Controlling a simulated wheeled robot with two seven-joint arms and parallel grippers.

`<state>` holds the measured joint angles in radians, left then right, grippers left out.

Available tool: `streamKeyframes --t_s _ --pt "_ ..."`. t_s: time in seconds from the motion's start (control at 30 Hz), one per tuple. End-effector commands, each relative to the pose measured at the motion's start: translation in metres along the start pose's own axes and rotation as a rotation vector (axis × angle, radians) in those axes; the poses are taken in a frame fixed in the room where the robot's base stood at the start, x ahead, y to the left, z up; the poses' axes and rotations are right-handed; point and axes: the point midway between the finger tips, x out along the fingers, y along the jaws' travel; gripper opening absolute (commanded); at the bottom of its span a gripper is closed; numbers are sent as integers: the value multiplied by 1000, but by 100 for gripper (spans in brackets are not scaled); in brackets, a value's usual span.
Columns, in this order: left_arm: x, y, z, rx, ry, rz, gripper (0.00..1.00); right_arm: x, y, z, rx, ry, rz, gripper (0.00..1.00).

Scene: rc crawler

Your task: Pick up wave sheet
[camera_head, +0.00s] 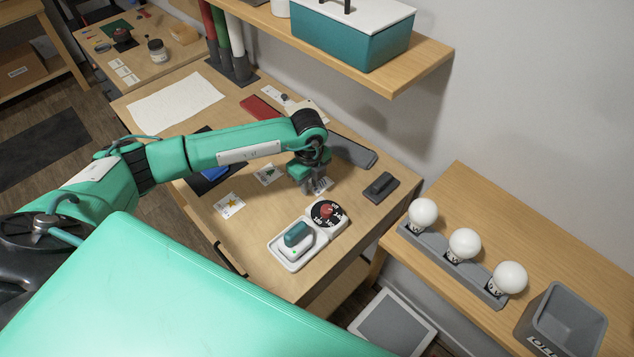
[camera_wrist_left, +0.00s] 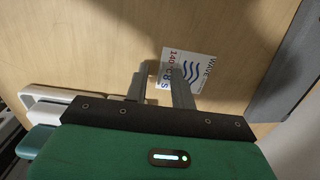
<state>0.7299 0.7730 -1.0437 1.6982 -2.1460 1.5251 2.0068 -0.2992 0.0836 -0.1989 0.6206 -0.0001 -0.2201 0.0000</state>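The wave sheet (camera_wrist_left: 205,72) is a small white card with blue wavy lines, "WAVE" and red and blue print. It lies flat on the wooden table. In the head view the wave sheet (camera_head: 324,185) is partly hidden by my left gripper (camera_head: 311,187), which points down at it. In the left wrist view my left gripper (camera_wrist_left: 160,72) has its two grey fingers apart with nothing visible held between them. One finger overlaps the sheet's printed left side and the other is left of it. Whether the fingertips touch the table is unclear. My right gripper is not in view.
A star card (camera_head: 230,206) and a tree card (camera_head: 267,174) lie nearby. A dial with a red knob (camera_head: 327,212) and a white tray (camera_head: 283,262) are nearer the front. A dark grey device (camera_head: 381,186) is to the right. A wooden shelf (camera_head: 395,80) overhangs behind.

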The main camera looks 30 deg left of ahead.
Motion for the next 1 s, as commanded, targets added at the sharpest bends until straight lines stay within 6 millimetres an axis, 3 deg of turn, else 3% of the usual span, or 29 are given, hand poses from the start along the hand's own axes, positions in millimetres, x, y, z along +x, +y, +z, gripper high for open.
streamKeyframes --t_s 0.03,0.1,0.57,1.0 --pt "0 0 0 0 0 0 14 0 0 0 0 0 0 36" --pt "0 0 0 0 0 0 1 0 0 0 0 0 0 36" --pt "-8 -1 1 -1 0 -3 0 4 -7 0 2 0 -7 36" --pt "-87 -1 1 0 -1 -3 0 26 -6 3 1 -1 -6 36"
